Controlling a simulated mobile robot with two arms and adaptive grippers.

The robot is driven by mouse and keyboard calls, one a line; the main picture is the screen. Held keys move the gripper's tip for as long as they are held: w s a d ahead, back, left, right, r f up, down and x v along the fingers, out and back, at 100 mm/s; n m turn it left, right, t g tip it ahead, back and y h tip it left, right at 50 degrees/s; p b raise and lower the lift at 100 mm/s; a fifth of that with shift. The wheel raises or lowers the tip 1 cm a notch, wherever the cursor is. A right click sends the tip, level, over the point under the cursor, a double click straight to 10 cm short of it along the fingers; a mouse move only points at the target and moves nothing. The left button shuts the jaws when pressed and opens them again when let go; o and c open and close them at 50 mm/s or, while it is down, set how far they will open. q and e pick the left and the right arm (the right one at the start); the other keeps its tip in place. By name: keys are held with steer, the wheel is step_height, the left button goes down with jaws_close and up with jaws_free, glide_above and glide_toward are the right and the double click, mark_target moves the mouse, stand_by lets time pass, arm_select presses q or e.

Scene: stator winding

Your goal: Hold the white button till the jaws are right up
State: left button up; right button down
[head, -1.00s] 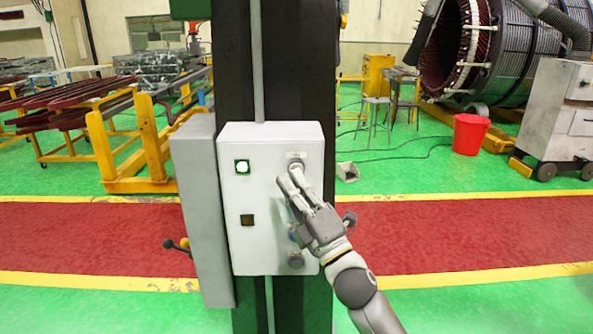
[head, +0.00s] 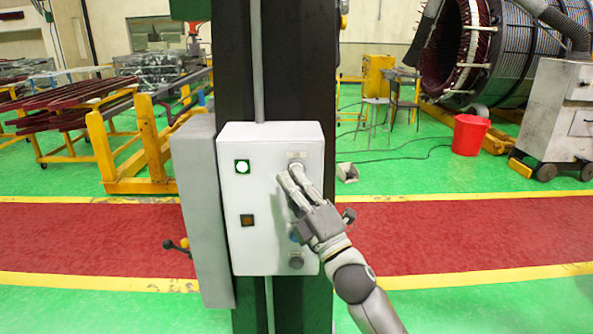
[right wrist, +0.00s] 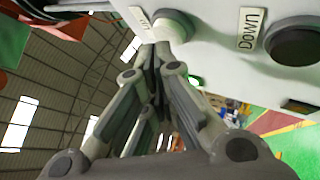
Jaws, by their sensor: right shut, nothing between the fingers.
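The white button (head: 297,167) is at the upper right of the white control box (head: 262,200), under a small label. In the right wrist view, the pale button (right wrist: 174,25) sits beside a partly hidden label. My right gripper (head: 286,176) is shut and empty, with its fingertips just below and left of the button. In the right wrist view, the fingertips (right wrist: 160,56) overlap the button's near edge; I cannot tell whether they touch it. My left gripper is not in view. I cannot make out the jaws in either view.
A dark button (right wrist: 298,42) labelled "Down" shows in the right wrist view. The box is on a dark column (head: 285,70).

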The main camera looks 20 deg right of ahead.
steer(key=shift+w+d, duration=0.1)
steer(key=shift+w, duration=0.25)
stand_by(1.5)
stand_by(3.1)
steer(key=shift+s+a, duration=0.2)
steer(key=shift+s, duration=0.55)
steer(key=shift+s+a+p, duration=0.15)
steer(key=shift+s+a, duration=0.1)
steer(key=shift+s, duration=0.55)
steer(key=shift+s+a+p, duration=0.1)
steer(key=shift+s+a, duration=0.1)
steer(key=shift+s, duration=0.6)
steer(key=shift+s+a+p, duration=0.15)
steer(key=shift+s+a, duration=0.1)
steer(key=shift+s, duration=0.55)
